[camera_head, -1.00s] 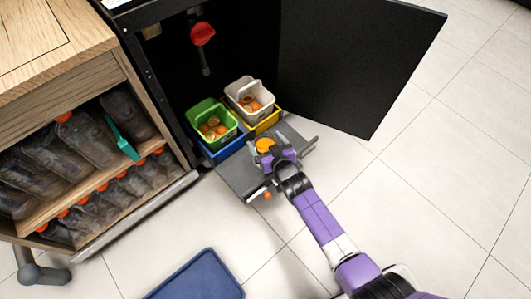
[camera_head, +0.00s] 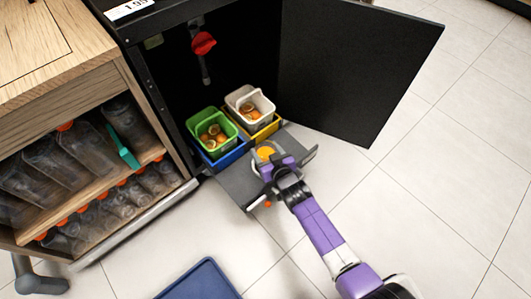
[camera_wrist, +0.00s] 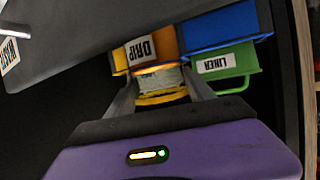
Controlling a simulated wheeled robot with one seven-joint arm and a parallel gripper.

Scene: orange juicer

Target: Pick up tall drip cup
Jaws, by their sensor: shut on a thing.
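The tall drip cup (camera_head: 266,152) looks like a small clear cup with orange content, over the grey shelf at the cabinet opening. My gripper (camera_head: 263,160) reaches it from the front right and is shut on it. In the wrist view the cup (camera_wrist: 160,80) shows between the two fingers of my gripper (camera_wrist: 162,92), with a yellow-orange band at its lower part. I cannot tell whether the cup still touches the shelf.
A green bin (camera_head: 213,146) and a white bin (camera_head: 233,97), both with orange pieces, sit in blue and yellow trays behind the shelf (camera_head: 238,183). The open black door (camera_head: 350,75) stands to the right.

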